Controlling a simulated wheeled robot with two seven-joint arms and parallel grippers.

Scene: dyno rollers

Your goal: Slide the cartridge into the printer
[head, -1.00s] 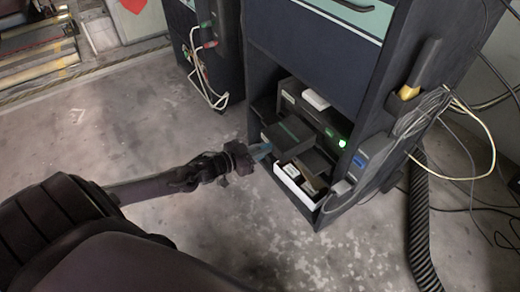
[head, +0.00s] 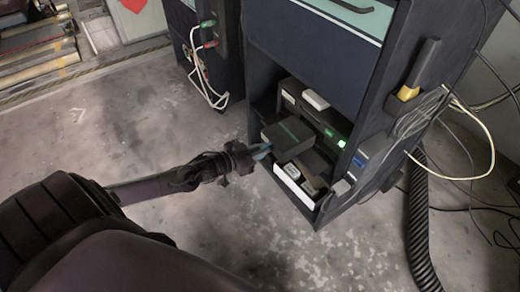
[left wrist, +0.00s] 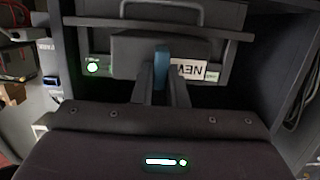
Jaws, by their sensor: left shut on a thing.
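The dark cartridge (head: 290,134) has a teal stripe on top and a blue tab at its near end. It is at the printer's front, above the white-fronted tray. My left gripper (head: 262,151) is shut on the blue tab. In the left wrist view, the fingers (left wrist: 161,88) close on the blue tab (left wrist: 161,68), with the dark cartridge body (left wrist: 140,47) beyond. The black printer (head: 327,122) stands on a shelf in the cabinet, with a lit green light. The cartridge hides part of the printer's front, so how deep it sits is unclear. My right gripper is not in view.
The white-fronted tray (head: 298,187) below holds small boxes. A small pale box (head: 315,100) lies on the printer. The dark cabinet (head: 315,45) surrounds the shelf, with a blue-grey device (head: 365,160) and cables on its right side.

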